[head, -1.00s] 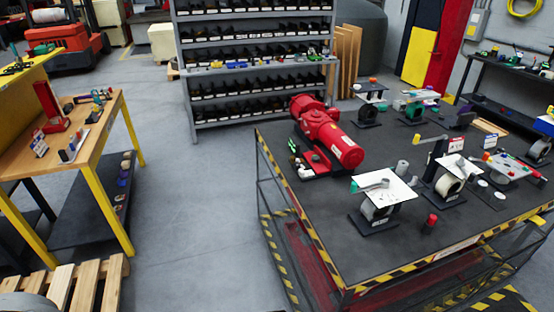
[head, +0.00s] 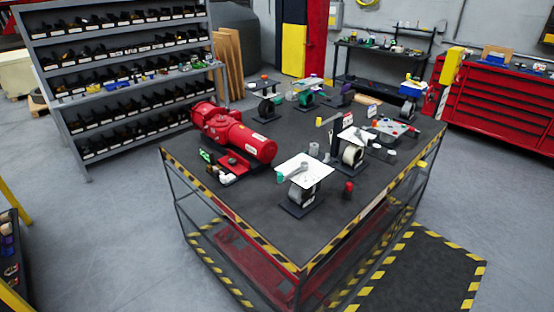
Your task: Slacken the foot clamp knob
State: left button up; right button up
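A red valve actuator (head: 235,140) lies on the dark table (head: 240,205) with yellow-black striped edges. Several valve stands with white plates are on the same table; the nearest (head: 302,172) has a grey lever and a teal end on its plate. A small red knob-like piece (head: 348,188) stands on the table to the right of that stand. I cannot tell which part is the foot clamp knob at this distance. Neither of my grippers is in view.
A grey shelf rack (head: 120,70) with black bins stands behind at the left. A red tool cabinet (head: 490,100) stands at the right, and a dark workbench (head: 385,70) at the back. A striped floor mat (head: 425,265) lies at front right.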

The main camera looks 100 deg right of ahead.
aim_at(232, 162)
jog(key=z, duration=1.75)
